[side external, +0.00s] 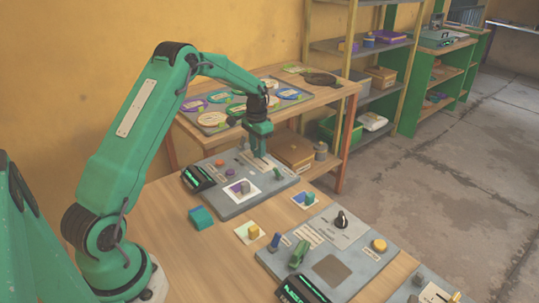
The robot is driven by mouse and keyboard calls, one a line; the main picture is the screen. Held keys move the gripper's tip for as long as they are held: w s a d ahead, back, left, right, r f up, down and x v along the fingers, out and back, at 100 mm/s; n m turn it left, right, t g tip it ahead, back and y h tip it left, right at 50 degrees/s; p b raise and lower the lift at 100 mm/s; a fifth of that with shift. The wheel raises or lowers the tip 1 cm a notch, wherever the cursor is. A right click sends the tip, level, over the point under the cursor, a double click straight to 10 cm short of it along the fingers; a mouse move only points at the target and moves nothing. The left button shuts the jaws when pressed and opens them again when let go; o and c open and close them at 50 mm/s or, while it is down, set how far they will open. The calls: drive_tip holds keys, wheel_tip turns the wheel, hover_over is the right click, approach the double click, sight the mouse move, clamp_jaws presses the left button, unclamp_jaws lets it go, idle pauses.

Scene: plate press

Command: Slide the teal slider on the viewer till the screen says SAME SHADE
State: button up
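My gripper (260,154) points down over the back part of a grey panel, which I take to be the viewer (237,208). Its fingers look close together, but at this size I cannot tell whether they are open or shut, or touching anything. The viewer's dark screen (198,178) at its left end shows green text too small to read. A white square with a purple and a grey block (240,188) lies on the panel, and an orange-red knob (219,163) stands behind it. I cannot make out the teal slider; the gripper may hide it.
A teal block (201,217) sits on the table left of the viewer. A second grey panel (270,262) with knobs and a screen stands in front. A brown box (294,152) is behind at right. A shelf table with round plates (214,119) stands behind the arm.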

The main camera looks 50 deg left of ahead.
sight(257, 149)
wheel_tip(257, 149, up, 7)
drive_tip(key=shift+r, duration=0.4)
drive_tip(key=shift+r, duration=0.1)
idle(0.4)
drive_tip(key=shift+d+r, duration=0.2)
drive_tip(key=s+d+r+t, duration=0.3)
drive_tip(key=s+d+r, duration=0.9)
drive_tip(key=d+r, duration=0.15)
drive_tip(key=s+d+t, duration=0.1)
drive_tip(key=s+d, duration=0.3)
drive_tip(key=s, duration=0.4)
drive_tip(key=s+d+t, duration=0.1)
drive_tip(key=s+d, duration=0.3)
drive_tip(key=s, duration=0.5)
drive_tip(key=shift+s+d+f+t, duration=0.2)
drive_tip(key=shift+f+t, duration=0.1)
